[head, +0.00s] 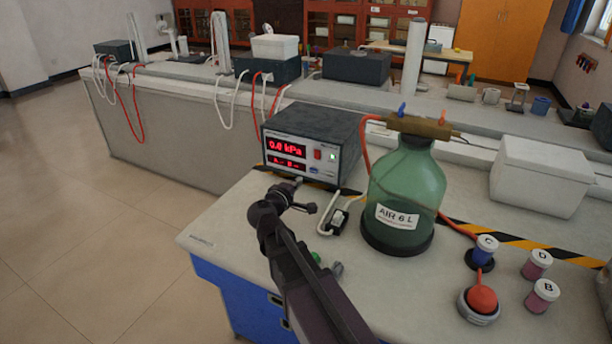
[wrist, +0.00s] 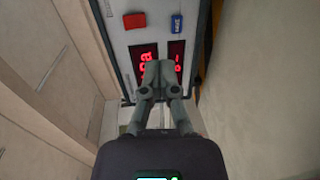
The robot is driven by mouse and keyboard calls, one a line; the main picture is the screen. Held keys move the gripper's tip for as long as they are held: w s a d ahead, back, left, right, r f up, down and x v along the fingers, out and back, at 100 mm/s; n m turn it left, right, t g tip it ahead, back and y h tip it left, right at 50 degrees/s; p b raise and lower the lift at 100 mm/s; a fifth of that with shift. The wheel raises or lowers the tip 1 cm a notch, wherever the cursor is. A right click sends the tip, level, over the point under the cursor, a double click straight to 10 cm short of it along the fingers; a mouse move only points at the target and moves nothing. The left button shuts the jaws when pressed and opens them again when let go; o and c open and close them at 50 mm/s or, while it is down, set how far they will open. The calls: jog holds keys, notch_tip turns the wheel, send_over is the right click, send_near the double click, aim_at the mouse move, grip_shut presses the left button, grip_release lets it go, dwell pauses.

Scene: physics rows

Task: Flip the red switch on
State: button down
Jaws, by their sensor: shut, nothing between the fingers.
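The red switch (head: 318,154) is a small red rocker on the pale front panel of a dark box-shaped meter (head: 330,125), right of its red displays. In the wrist view the red switch (wrist: 135,21) is near the top, beyond the fingertips and a little to their left. Whether it is on or off cannot be told. My gripper (wrist: 158,68) is shut and empty, its fingertips over the displays in the wrist view, apart from the switch. In the head view my gripper (head: 298,182) is low in front of the panel, partly hidden by my arm.
A green glass bottle (head: 405,185) marked AIR 6 L stands right of the meter. A black plug with a white cable (head: 338,220) lies in front. Small labelled jars (head: 538,264) and a white box (head: 541,175) are farther right. Floor to the left is clear.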

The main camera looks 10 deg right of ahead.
jog(key=shift+f+v, duration=0.15)
jog(key=shift+v, duration=0.5)
jog(key=shift+f+v, duration=0.15)
jog(key=shift+v, duration=0.5)
